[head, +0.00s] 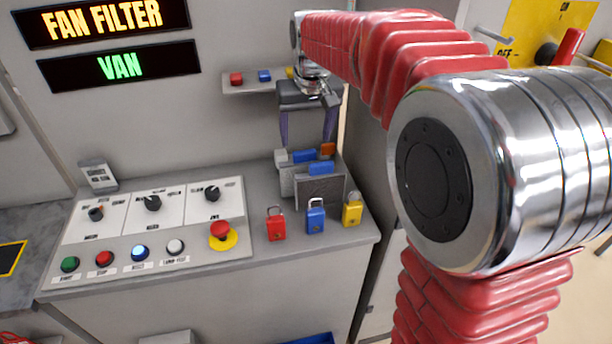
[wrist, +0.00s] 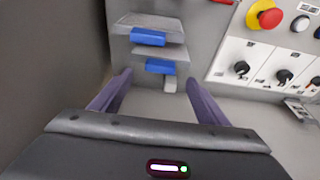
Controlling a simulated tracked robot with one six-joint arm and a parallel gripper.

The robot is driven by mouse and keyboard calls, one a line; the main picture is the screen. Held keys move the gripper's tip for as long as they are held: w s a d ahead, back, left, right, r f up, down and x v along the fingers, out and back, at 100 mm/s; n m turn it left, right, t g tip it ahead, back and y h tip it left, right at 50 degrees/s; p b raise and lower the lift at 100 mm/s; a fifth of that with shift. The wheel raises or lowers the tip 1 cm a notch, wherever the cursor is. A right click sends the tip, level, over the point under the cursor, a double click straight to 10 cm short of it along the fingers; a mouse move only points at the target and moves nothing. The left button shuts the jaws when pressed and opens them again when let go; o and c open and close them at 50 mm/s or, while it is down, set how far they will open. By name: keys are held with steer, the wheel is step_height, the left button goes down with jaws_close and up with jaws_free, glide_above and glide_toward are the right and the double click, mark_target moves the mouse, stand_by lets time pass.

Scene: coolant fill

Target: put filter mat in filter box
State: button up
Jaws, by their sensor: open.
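My gripper (head: 308,140) is open and points down above the right part of the console top. Its two purple fingers also show in the wrist view (wrist: 158,90), spread apart with nothing between the tips. Just below and in front of it stand two upright grey panels, a front one (head: 320,192) with a dark textured face and one behind it (head: 287,180). Each has a blue tab on top, seen in the wrist view as a far tab (wrist: 148,37) and a near tab (wrist: 160,67). I cannot tell which part is the filter mat and which the filter box.
Red (head: 276,228), blue (head: 315,220) and yellow (head: 352,213) padlocks stand along the console's front right. A control panel with knobs and a red emergency button (head: 221,230) is left of them. A small shelf (head: 250,83) hangs on the wall behind.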

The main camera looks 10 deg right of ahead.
mark_target(304, 152)
steer(key=shift+x, duration=2.55)
steer(key=shift+s, duration=0.1)
steer(key=c, duration=1.6)
step_height(304, 152, up, 10)
